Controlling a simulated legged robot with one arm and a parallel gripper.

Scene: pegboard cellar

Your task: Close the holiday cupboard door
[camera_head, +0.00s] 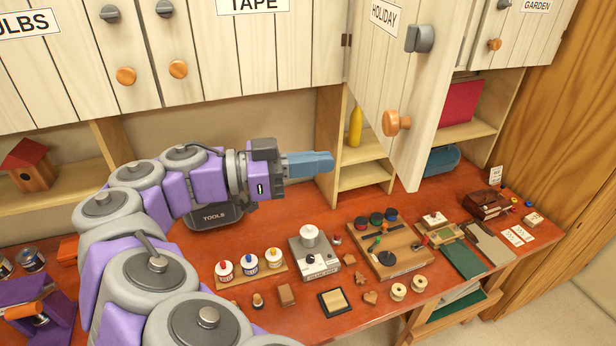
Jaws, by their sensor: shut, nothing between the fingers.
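The holiday cupboard door (388,85) is a cream plank door with a HOLIDAY label, at the upper right. It stands swung open, out from the cupboard front, hinged on its left side by the TAPE cupboard. It carries an orange round knob (397,123) and a grey latch (420,38) near its free edge. My gripper (328,163) is shut and empty. It points right, just left of the door's lower part, in front of the shelf opening. I cannot tell whether it touches anything there. The cupboard's inside is mostly hidden behind the door.
A red-brown workbench (375,320) runs below, with paint jars (248,264), a grey device (314,255) and a wooden tool board (390,248) on it. A yellow bottle (355,126) stands on the shelf behind. The GARDEN cupboard (528,40) is at right. Air between bench and door is free.

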